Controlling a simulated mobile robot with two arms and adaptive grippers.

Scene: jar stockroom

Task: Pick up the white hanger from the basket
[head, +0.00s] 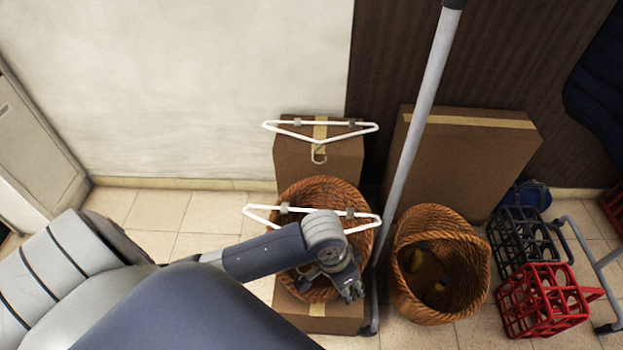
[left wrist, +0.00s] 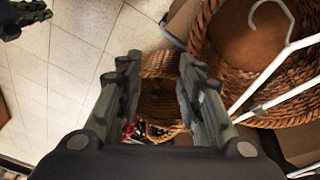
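A white hanger (head: 312,211) with two grey clips lies across a round wicker basket (head: 325,187) in the head view. My arm hides part of both. In the left wrist view a white hanger (left wrist: 266,76) with its hook upward shows at the right, over the wicker basket (left wrist: 206,42). A second white hanger (head: 320,126) is farther back, in front of a cardboard box. My left gripper (head: 349,291) is over the front right side of the basket. Its fingers (left wrist: 158,75) are apart with nothing between them, and the hanger is outside them.
A second wicker basket (head: 440,212) with yellowish things inside stands to the right. A grey pole (head: 415,130) rises between the baskets. Cardboard boxes (head: 290,160) stand behind. Black (head: 515,235) and red (head: 545,300) crates are at the right. A dark gripper-like part (left wrist: 25,15) shows in the wrist view.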

